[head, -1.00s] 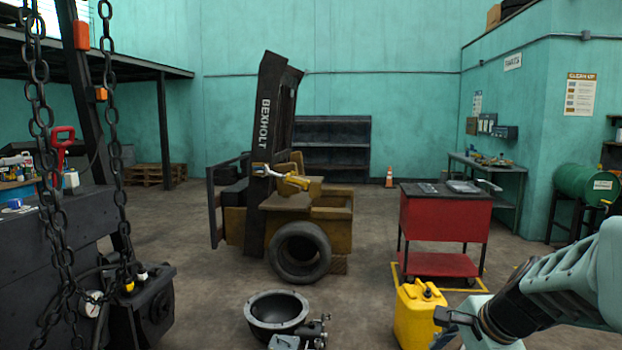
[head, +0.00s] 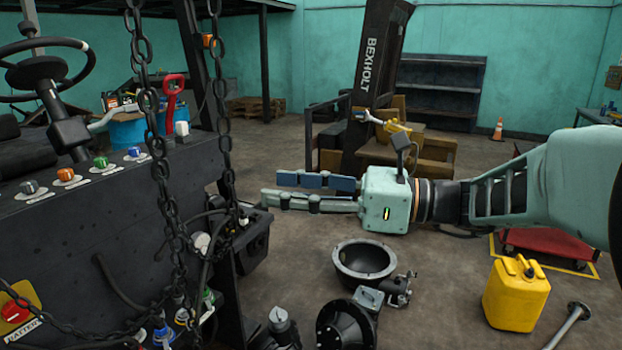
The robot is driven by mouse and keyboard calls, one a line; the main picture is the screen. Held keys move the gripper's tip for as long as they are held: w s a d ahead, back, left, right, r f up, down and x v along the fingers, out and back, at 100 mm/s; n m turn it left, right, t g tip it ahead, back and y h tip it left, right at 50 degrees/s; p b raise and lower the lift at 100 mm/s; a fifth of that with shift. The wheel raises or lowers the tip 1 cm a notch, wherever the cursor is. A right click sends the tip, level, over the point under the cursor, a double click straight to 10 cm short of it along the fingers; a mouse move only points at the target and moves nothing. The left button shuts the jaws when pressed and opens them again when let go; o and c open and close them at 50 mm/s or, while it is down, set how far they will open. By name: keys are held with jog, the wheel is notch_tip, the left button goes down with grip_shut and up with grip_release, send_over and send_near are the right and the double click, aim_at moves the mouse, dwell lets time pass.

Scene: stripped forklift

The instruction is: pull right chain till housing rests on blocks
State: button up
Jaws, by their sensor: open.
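Two dark link chains hang at the left of the head view. The right chain (head: 221,104) hangs beside the left chain (head: 149,101), and both run down past the dark machine panel. My gripper (head: 270,188) reaches in from the right, its blue-padded fingers pointing left and apart. Its tips are to the right of the right chain, with a gap in the picture. I cannot tell the depth between them. A black bowl-shaped housing (head: 365,262) lies on the floor below my gripper. A round black part (head: 347,325) is in front of it. I cannot make out the blocks.
The machine panel (head: 80,200) with coloured knobs and a steering wheel (head: 45,65) fills the left. A yellow can (head: 516,296) stands on the floor at right. The yellow forklift stands behind my arm. Some floor between housing and can is clear.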

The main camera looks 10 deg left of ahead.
aim_at(230, 184)
jog(key=a, duration=0.9)
jog(key=shift+w+a, duration=0.1)
jog(key=shift+a, duration=0.2)
grip_shut()
notch_tip(230, 184, down, 27)
jog(key=b, duration=1.9)
jog(key=shift+f, duration=0.2)
